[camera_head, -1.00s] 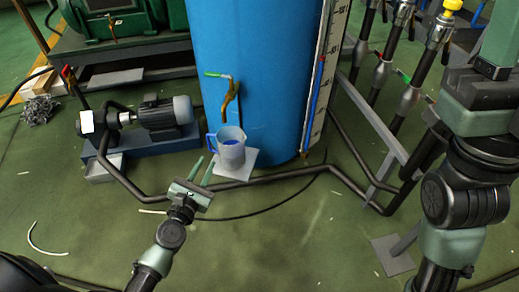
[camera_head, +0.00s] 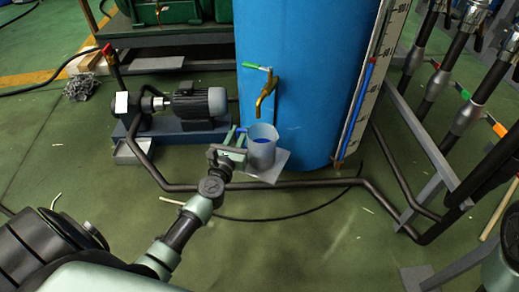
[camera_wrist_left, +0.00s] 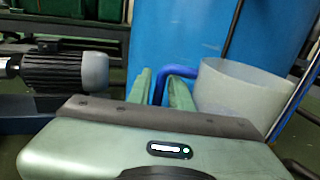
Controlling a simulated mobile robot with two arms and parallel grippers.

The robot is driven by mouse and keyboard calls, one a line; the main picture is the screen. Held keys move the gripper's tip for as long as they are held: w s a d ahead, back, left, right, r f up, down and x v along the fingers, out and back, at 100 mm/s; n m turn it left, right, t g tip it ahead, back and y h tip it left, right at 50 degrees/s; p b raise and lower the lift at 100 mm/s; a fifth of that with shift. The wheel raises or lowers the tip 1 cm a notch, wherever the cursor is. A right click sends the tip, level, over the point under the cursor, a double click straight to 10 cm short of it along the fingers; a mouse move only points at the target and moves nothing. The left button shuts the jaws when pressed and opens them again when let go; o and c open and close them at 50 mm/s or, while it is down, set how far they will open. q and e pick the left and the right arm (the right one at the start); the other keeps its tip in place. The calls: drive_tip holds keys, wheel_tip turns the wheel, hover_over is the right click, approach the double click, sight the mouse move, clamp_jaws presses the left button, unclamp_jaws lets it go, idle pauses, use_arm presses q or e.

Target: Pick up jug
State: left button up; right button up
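The jug (camera_head: 262,148) is a translucent grey cup with a blue handle and a blue mark. It stands upright on a light square plate (camera_head: 277,168) below the tap of the blue tank. My left gripper (camera_head: 235,138) is at the jug's left side, at the handle. In the left wrist view, the two green fingers (camera_wrist_left: 161,93) stand on either side of the blue handle (camera_wrist_left: 177,71), with a narrow space between them. The jug's body (camera_wrist_left: 229,88) is just right of the fingers. Whether the fingers press on the handle is unclear. My right gripper is out of view.
The blue tank (camera_head: 300,70) with its brass tap (camera_head: 265,92) rises behind and above the jug. A pump motor (camera_head: 197,105) stands to the left. A dark floor pipe (camera_head: 310,183) runs in front of the plate. A metal frame (camera_head: 425,170) is at the right.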

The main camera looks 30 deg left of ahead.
use_arm(q)
clamp_jaws()
drive_tip(key=shift+r, duration=0.1)
idle(1.3)
